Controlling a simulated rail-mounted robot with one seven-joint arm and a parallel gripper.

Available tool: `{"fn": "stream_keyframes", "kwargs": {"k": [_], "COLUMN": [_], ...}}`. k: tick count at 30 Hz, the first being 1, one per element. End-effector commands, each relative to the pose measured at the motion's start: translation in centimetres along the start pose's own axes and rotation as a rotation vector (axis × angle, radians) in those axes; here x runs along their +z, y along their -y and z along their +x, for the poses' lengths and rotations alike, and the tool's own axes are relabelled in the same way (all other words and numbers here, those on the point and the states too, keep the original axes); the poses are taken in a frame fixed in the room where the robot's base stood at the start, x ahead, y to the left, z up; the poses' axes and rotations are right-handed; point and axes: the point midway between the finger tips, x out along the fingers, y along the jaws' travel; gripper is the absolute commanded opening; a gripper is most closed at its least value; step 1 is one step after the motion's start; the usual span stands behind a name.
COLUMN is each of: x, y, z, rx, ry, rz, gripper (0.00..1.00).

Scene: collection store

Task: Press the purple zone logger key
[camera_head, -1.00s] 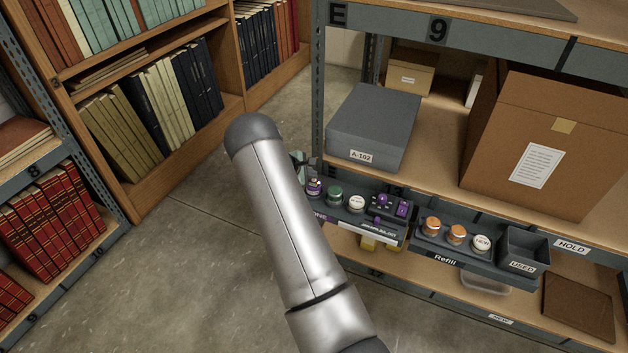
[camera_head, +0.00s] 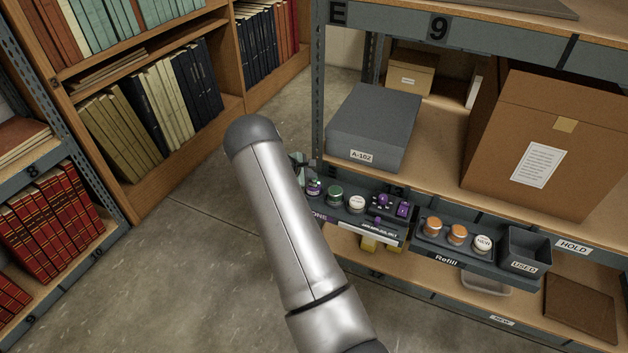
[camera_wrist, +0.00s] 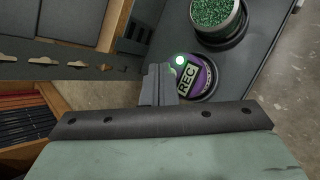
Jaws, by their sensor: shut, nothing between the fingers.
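The purple key (camera_wrist: 197,77) is a round purple disc with a pale "REC" label, seen in the wrist view. A small green light (camera_wrist: 180,60) glows at its upper left edge. In the head view a small purple-and-white round piece (camera_head: 314,187), at the left end of the dark tray, appears to be this key. My gripper (camera_wrist: 160,72) is shut and empty, its fingertips at the key's left side in the wrist view. I cannot tell whether they touch it. In the head view my arm hides most of the gripper; a dark part (camera_head: 303,161) shows beside it.
A green-topped jar (camera_wrist: 215,15) stands close beyond the key. The tray also holds a white-topped jar (camera_head: 357,203) and purple pieces (camera_head: 403,208). A refill tray (camera_head: 430,241) stands to the right. A grey box (camera_head: 372,125) sits on the shelf behind. Open floor lies left.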

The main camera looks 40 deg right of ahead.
Motion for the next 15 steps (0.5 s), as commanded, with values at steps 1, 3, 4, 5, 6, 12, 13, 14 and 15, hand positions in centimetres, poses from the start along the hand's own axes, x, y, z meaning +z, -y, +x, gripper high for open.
{"fn": "stream_keyframes", "kwargs": {"k": [1, 3, 4, 5, 6, 12, 13, 14, 15], "x": [0.0, 0.0, 0.1, 0.1, 0.2, 0.7, 0.8, 0.8, 0.8], "y": [0.1, 0.0, -0.1, -0.1, -0.2, -0.7, -0.8, -0.8, -0.8], "z": [0.0, -0.1, -0.1, -0.2, -0.3, -1.0, -1.1, -1.1, -1.1], "rx": [-0.001, -0.001, -0.001, -0.001, 0.000, -0.001, -0.001, -0.001, -0.001], "ry": [0.000, 0.000, 0.000, 0.000, -0.001, 0.000, 0.000, 0.000, 0.000], "rz": [0.000, 0.000, 0.000, 0.000, 0.001, 0.000, 0.000, 0.000, 0.000], "gripper": [0.00, 0.00, 0.00, 0.00, 0.00, 0.00, 0.00, 0.00, 0.00]}}
